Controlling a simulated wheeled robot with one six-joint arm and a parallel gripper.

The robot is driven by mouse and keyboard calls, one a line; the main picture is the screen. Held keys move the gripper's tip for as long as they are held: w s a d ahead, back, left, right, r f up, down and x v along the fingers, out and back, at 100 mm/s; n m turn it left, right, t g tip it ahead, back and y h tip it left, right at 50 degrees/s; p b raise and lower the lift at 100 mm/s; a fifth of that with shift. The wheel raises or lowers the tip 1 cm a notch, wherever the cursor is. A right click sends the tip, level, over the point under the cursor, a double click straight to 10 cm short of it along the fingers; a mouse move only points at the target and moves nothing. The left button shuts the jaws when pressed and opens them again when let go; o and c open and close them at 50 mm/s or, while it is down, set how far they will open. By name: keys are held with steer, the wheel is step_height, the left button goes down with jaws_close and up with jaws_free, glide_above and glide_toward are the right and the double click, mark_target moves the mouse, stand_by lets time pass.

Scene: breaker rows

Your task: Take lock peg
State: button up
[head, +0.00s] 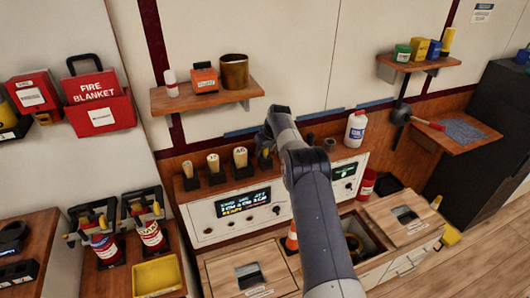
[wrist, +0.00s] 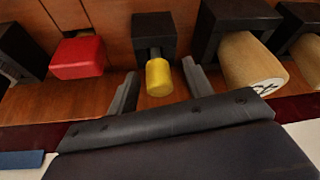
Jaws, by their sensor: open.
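In the wrist view, a short yellow peg (wrist: 159,78) sticks out of a black holder (wrist: 154,32); no label on it is readable. My gripper (wrist: 160,82) is open, with one dark finger on each side of the yellow peg and a gap on both sides. Whether the peg is fully between the fingertips in depth, I cannot tell. In the head view my gripper (head: 266,148) is at the breaker row, just right of the light wooden peg marked 46 (head: 240,157). My arm hides the yellow peg there.
Beside the yellow peg are a red block (wrist: 78,57) in its holder and a wooden peg (wrist: 250,62). More wooden pegs (head: 213,163) stand left along the ledge. A white bottle (head: 355,129) stands to the right. A shelf (head: 206,97) hangs above.

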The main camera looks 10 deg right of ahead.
jaws_close()
stand_by(0.5)
steer(key=shift+r, duration=0.15)
